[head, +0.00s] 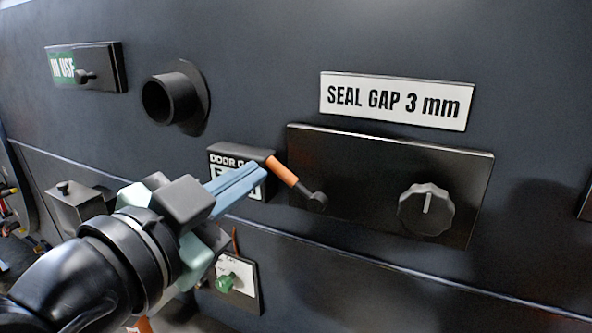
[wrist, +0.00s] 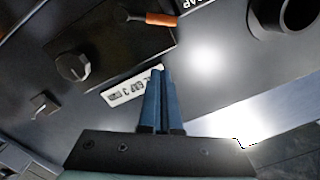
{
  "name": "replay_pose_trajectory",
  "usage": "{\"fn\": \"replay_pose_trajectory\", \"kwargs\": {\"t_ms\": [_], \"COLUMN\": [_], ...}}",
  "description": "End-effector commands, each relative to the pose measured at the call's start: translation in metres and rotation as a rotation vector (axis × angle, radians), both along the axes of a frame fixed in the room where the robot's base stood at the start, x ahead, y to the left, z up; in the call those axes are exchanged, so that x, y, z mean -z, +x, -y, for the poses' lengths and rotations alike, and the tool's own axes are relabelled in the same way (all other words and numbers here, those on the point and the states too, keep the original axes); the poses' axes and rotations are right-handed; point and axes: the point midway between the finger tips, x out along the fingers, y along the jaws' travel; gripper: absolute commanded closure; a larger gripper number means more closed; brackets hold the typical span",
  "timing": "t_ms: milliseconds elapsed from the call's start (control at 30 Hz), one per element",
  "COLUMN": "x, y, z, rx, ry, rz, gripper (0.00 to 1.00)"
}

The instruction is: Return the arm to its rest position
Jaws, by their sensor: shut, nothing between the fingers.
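My gripper (head: 258,178) reaches in from the lower left in the head view, in front of the dark panel (head: 300,60). Its blue fingers are together with nothing between them. They partly cover the door counter label (head: 232,160). The fingertips look close to the orange-handled lever (head: 283,171) in the picture; whether they touch it I cannot tell. In the wrist view the closed gripper fingers (wrist: 162,100) point up from the bottom centre, and the orange handle (wrist: 160,19) shows apart from them near the top.
A black plate with a round knob (head: 427,210) sits right of the lever, under the "SEAL GAP 3 mm" sign (head: 397,101). A black pipe stub (head: 172,97) and a slider marked "IN USE" (head: 88,68) are upper left. A green knob (head: 238,282) is below my gripper.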

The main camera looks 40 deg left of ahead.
Motion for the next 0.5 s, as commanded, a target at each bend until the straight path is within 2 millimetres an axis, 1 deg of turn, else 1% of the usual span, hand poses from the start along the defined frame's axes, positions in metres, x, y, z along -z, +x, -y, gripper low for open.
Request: {"fn": "replay_pose_trajectory", "kwargs": {"t_ms": [267,300,367,433,467,500], "x": [-0.001,-0.002,-0.008,-0.020,-0.026,-0.037], "y": [-0.002,0.003,0.015,0.033,0.041,0.051], "z": [0.000,0.005,0.016,0.038,0.051,0.071], "rx": [0.001,0.005,0.013,0.028,0.040,0.061], "ry": [0.000,-0.007,-0.026,-0.063,-0.083,-0.115], "rz": [0.001,0.014,0.056,0.139,0.185,0.254], "gripper": [1.00,1.00,1.00,1.00,1.00,1.00]}}
